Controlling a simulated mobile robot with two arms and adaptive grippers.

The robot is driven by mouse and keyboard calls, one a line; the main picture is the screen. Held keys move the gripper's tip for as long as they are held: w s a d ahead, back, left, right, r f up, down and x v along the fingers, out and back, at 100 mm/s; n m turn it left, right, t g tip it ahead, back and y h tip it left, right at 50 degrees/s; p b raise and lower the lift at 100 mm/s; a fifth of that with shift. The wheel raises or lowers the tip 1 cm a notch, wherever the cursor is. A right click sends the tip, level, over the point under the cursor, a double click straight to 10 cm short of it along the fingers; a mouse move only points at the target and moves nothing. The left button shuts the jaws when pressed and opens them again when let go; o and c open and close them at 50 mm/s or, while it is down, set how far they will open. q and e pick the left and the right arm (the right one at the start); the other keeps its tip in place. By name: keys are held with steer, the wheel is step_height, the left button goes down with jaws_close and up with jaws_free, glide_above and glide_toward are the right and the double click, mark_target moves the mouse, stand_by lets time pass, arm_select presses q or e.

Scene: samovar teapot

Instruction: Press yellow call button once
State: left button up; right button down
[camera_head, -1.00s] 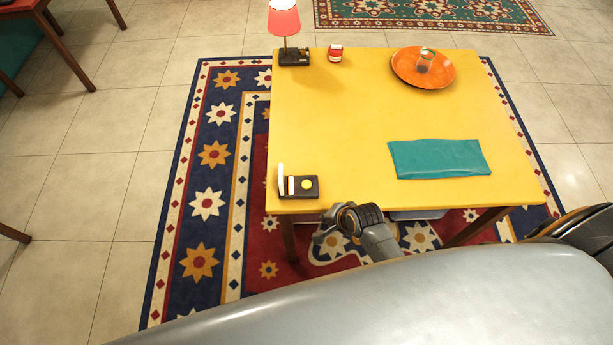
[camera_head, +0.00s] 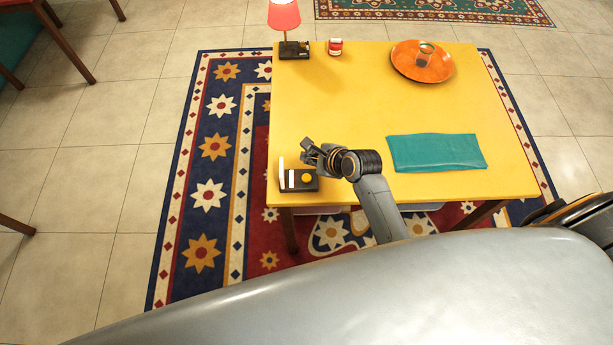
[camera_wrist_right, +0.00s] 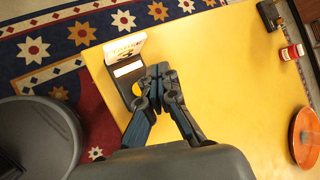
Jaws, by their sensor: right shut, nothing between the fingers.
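The yellow call button (camera_head: 306,178) sits on a small dark box (camera_head: 299,187) at the near left corner of the yellow table. A white card stands upright at the box's left end. My right gripper (camera_head: 309,151) is shut and empty, just behind the button in the head view. In the right wrist view, the closed fingertips (camera_wrist_right: 158,72) overlap the box's edge, and the button (camera_wrist_right: 144,92) is partly hidden by a finger. I cannot tell whether they touch. My left gripper is not in view.
A teal folded cloth (camera_head: 436,152) lies on the table (camera_head: 350,100), right of my right arm. A red-shaded lamp (camera_head: 284,18), a small red-and-white can (camera_head: 335,47) and an orange plate (camera_head: 410,70) with a glass stand at the back. The table's middle is clear.

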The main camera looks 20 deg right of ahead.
steer(key=b, duration=0.8)
glide_above(308, 179)
step_height(308, 179, down, 7)
steer(key=shift+r, duration=0.1)
steer(key=shift+f, duration=0.9)
steer(key=shift+f, duration=0.1)
steer(key=shift+f, duration=0.25)
